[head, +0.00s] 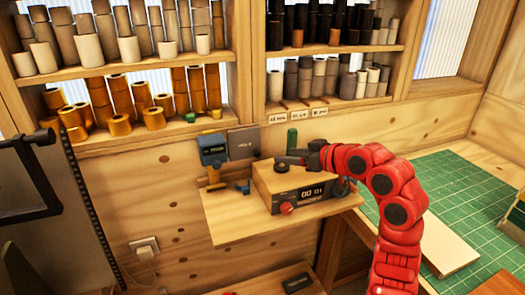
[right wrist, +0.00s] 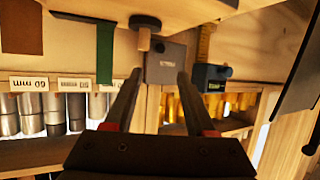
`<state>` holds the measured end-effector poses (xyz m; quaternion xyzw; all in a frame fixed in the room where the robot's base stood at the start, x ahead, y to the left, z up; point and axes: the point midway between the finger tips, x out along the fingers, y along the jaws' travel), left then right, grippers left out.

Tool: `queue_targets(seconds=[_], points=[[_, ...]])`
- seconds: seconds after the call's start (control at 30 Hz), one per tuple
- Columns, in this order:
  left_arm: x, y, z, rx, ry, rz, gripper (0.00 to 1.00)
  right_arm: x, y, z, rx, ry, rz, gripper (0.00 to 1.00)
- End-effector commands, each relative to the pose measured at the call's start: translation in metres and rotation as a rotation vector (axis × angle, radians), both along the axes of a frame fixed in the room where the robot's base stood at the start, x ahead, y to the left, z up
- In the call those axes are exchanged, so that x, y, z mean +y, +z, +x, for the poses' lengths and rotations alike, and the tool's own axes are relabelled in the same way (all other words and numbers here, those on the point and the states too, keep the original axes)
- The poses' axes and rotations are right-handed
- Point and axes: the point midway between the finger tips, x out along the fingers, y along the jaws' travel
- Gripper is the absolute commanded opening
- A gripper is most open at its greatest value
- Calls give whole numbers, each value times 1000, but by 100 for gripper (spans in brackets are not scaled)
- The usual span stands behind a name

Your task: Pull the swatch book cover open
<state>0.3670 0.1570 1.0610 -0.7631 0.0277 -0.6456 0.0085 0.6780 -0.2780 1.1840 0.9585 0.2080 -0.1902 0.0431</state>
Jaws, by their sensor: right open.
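A dark grey, flat, book-like panel (head: 243,142) with a small label is on the wooden wall above the shelf; I take it for the swatch book, and its cover looks shut. It also shows in the right wrist view (right wrist: 166,62), beyond and between my fingertips. My right gripper (head: 288,158) reaches in from the right, above the wooden device, and points left toward the panel. In the right wrist view my right gripper (right wrist: 158,74) is open, with nothing held between its fingers; it looks apart from the panel. My left gripper is not in view.
A wooden device (head: 300,188) with a display and a black knob stands on the small shelf (head: 228,222), close under my right gripper. A blue gauge (head: 213,150) hangs left of the panel. A green strip (head: 292,138) hangs right of it. Rolls fill the shelves above.

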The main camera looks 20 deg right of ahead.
Motion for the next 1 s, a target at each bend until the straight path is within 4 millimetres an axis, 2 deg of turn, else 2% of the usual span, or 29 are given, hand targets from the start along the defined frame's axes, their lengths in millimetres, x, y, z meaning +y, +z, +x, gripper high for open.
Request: queue_targets(seconds=[0.3,0.5,0.7,0.93,1.0], points=[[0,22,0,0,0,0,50,31,-28,63,8,3,5,56],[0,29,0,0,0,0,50,41,-40,89,4,2,5,56],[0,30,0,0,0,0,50,44,-45,98,2,-1,1,56],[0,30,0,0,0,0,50,44,-45,98,1,-1,3,56],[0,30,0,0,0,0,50,44,-45,98,1,-1,3,43]])
